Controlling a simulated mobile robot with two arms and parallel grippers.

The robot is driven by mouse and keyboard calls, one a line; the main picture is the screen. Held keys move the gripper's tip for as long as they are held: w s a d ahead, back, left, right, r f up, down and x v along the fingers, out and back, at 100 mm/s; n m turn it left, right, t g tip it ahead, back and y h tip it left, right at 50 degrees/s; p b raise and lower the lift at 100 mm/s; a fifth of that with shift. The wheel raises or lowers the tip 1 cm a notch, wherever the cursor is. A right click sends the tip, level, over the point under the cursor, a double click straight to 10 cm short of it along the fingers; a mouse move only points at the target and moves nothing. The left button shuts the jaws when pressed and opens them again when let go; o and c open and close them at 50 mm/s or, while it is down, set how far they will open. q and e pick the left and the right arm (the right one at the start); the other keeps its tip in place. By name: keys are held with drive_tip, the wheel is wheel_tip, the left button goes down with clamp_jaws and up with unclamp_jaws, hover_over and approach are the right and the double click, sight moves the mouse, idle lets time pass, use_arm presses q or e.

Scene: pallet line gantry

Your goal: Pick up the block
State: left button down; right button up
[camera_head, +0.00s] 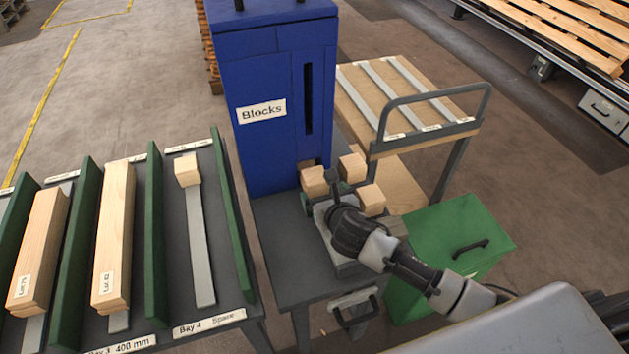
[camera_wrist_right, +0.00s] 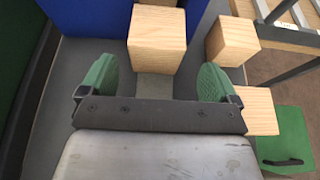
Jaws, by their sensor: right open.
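Wooden blocks lie at the foot of the blue dispenser marked "Blocks" (camera_head: 274,100). One block (camera_head: 313,180) is at its outlet; in the right wrist view this block (camera_wrist_right: 157,40) is just ahead of my fingers, centred between them. A second block (camera_head: 352,167) and a third block (camera_head: 371,200) lie to the right; they show in the right wrist view too (camera_wrist_right: 232,41) (camera_wrist_right: 257,108). My right gripper (camera_head: 322,194) is open and empty, its green pads (camera_wrist_right: 157,84) spread on either side of the outlet block's line. My left gripper is not in view.
On the left, a rack with green dividers (camera_head: 155,230) holds long wooden beams (camera_head: 113,235) and a small block (camera_head: 187,170). A green box (camera_head: 455,235) stands at the right. A trolley (camera_head: 425,105) stands behind the blocks.

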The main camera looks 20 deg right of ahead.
sight(319, 188)
drive_tip(key=shift+w+f, duration=0.15)
drive_tip(key=shift+w, duration=0.25)
drive_tip(key=x, duration=0.4)
drive_tip(key=shift+w+a, duration=0.3)
drive_tip(key=shift+w, duration=0.5)
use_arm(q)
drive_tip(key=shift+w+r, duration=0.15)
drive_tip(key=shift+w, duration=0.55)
